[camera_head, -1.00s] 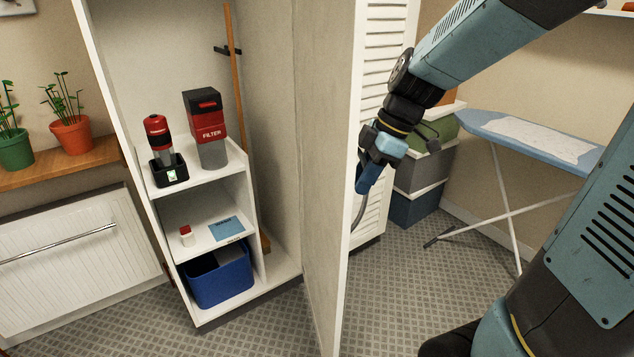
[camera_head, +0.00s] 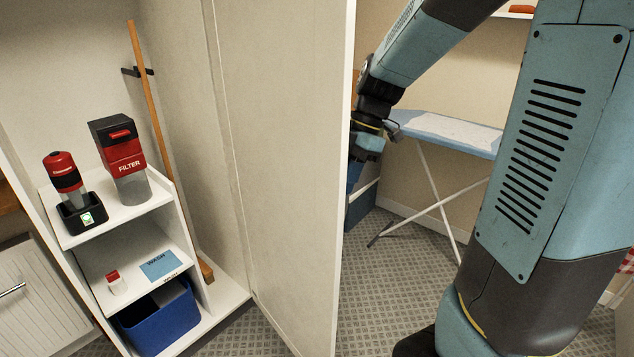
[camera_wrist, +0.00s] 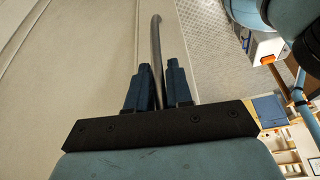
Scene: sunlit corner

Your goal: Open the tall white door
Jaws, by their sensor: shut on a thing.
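The tall white door (camera_head: 285,150) stands ajar at the right of the tall cupboard (camera_head: 195,130), its inner face toward the head camera. My gripper (camera_head: 366,150) is on the door's outer side, just past its free edge, partly hidden by the door. In the wrist view my gripper (camera_wrist: 157,82) has its two dark blue fingers on either side of the curved grey metal handle (camera_wrist: 156,40) and is shut on it. The door's outer face (camera_wrist: 75,60) fills the left of that view. The handle is hidden in the head view.
Cupboard shelves hold a red-and-black filter box (camera_head: 119,155), a red-topped device (camera_head: 66,185) and a blue bin (camera_head: 160,320). A broom-like wooden pole (camera_head: 147,90) leans inside. An ironing board (camera_head: 450,132) stands beyond the door. Patterned floor (camera_head: 395,290) is clear between door and board.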

